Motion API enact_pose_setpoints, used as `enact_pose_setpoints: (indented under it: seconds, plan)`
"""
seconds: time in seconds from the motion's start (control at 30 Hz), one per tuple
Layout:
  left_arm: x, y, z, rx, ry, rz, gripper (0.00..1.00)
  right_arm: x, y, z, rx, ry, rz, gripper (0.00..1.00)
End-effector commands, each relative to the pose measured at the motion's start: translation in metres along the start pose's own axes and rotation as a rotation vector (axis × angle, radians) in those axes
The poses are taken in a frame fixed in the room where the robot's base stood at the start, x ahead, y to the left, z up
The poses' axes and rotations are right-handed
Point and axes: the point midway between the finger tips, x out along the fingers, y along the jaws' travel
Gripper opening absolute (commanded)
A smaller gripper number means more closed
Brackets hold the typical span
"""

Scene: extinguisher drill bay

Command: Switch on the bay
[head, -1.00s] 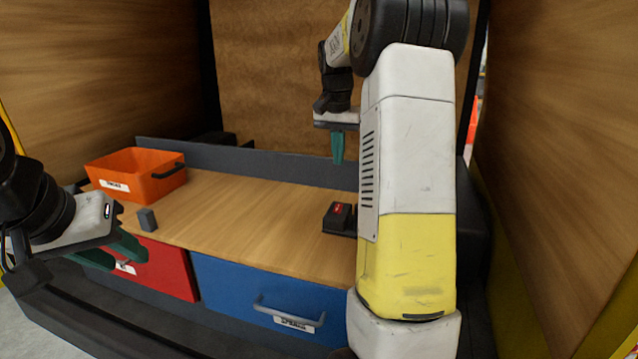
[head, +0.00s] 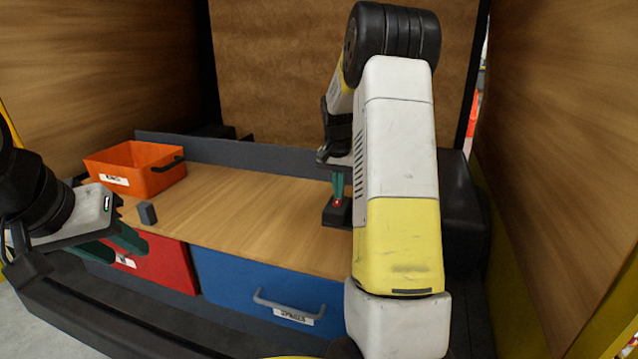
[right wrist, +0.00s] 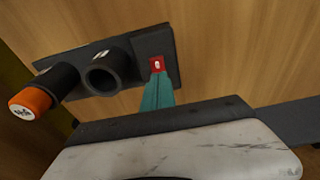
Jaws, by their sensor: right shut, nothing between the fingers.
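The bay's switch is a small red rocker (right wrist: 157,64) with a white mark, set in one end of a black block (right wrist: 110,62). In the head view the block (head: 336,217) sits on the worktop, partly hidden by my right arm. My right gripper (head: 338,198) is shut and empty, pointing down with its green fingertips at the red rocker. In the right wrist view the fingertips (right wrist: 158,78) reach the rocker's near edge; I cannot tell if they press it. My left gripper (head: 116,244) is open and empty, in front of the red drawer (head: 163,264).
An orange bin (head: 135,168) and a small grey block (head: 147,214) stand on the left of the wooden worktop (head: 240,215). A blue drawer (head: 230,282) is shut below. The black block also carries an orange-capped cylinder (right wrist: 30,103) and an open black socket (right wrist: 103,80).

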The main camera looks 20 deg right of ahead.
Motion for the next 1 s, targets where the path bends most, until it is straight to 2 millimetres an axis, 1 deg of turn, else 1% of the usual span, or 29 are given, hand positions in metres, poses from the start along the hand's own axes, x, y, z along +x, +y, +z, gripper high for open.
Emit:
enact_pose_setpoints:
  seconds: [0.23, 0.33, 0.57, 1.0]
  plan:
    - [0.000, 0.000, 0.000, 0.000, 0.000, 0.000, 0.36, 0.000, 0.000, 0.000, 0.000, 0.000, 0.000, 0.00]
    - [0.000, 0.000, 0.000, 0.000, 0.000, 0.000, 0.36, 0.006, 0.000, -0.002, 0.000, -0.001, 0.001, 0.00]
    - [0.000, 0.000, 0.000, 0.000, 0.000, 0.000, 0.36, 0.006, 0.000, -0.001, -0.001, -0.002, 0.000, 0.00]
    - [0.000, 0.000, 0.000, 0.000, 0.000, 0.000, 0.36, 0.003, 0.000, 0.015, -0.002, -0.008, 0.002, 0.00]
